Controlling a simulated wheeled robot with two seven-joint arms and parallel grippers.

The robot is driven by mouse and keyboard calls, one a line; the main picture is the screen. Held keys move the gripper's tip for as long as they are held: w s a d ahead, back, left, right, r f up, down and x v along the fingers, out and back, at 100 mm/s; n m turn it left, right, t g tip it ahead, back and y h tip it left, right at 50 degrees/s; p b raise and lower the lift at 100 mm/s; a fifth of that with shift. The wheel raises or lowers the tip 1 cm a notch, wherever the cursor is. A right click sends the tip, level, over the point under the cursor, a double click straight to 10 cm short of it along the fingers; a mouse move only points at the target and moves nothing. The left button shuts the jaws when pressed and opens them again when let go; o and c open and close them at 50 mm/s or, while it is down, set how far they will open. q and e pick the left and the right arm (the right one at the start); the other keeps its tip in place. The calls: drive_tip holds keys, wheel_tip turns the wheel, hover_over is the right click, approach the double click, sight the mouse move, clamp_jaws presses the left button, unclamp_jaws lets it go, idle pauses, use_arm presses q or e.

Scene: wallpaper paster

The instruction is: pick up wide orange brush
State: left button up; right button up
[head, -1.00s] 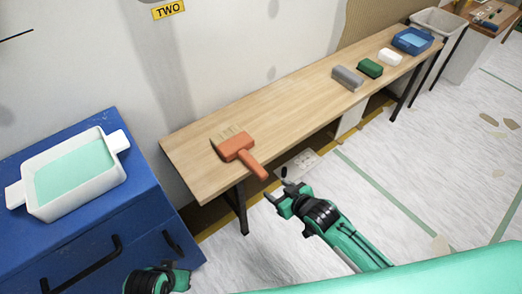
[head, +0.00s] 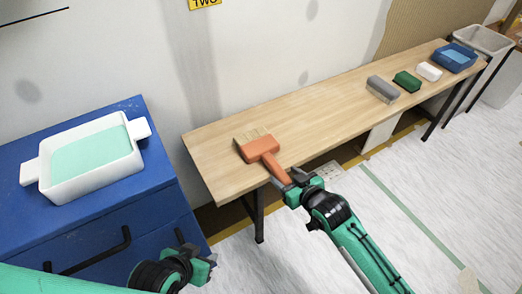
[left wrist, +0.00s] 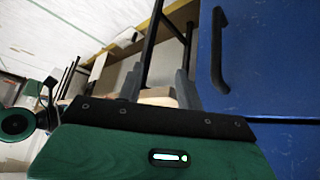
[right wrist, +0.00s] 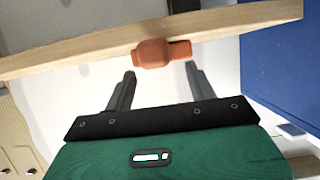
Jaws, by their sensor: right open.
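The wide orange brush (head: 262,150) lies near the left end of the wooden bench (head: 300,112). Its pale bristles point to the back left and its handle sticks out over the front edge. My right gripper (head: 287,182) is at the handle's end. In the right wrist view the orange handle (right wrist: 160,53) shows just beyond and between the open fingers (right wrist: 158,82), apparently not gripped. My left gripper (head: 205,262) is low in front of the blue cabinet, away from the brush. Its fingers stand apart in the left wrist view (left wrist: 157,88), with nothing held.
A white tray (head: 48,185) with mint-coloured contents stands on the blue cabinet (head: 100,222). A grey block (head: 382,88), a green block (head: 407,80), a white block (head: 429,71) and a blue tub (head: 455,58) sit at the bench's far end. A bin (head: 484,42) stands beyond it.

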sight(279, 169)
drive_tip(key=b+x, duration=0.1)
drive_tip(key=x, duration=0.3)
drive_tip(key=shift+w, duration=0.1)
drive_tip(key=shift+w+a+f, duration=0.2)
drive_tip(key=shift+w+a, duration=0.1)
drive_tip(key=shift+w, duration=0.05)
drive_tip(key=c, duration=1.1)
use_arm(q)
drive_tip(key=d, duration=0.1)
drive_tip(key=w+d+t+h, duration=0.1)
drive_tip(key=shift+w+d+f+t, duration=0.2)
drive_tip(key=shift+w+d+t, duration=0.1)
use_arm(e)
drive_tip(key=shift+o, duration=0.2)
drive_tip(key=shift+r, duration=0.15)
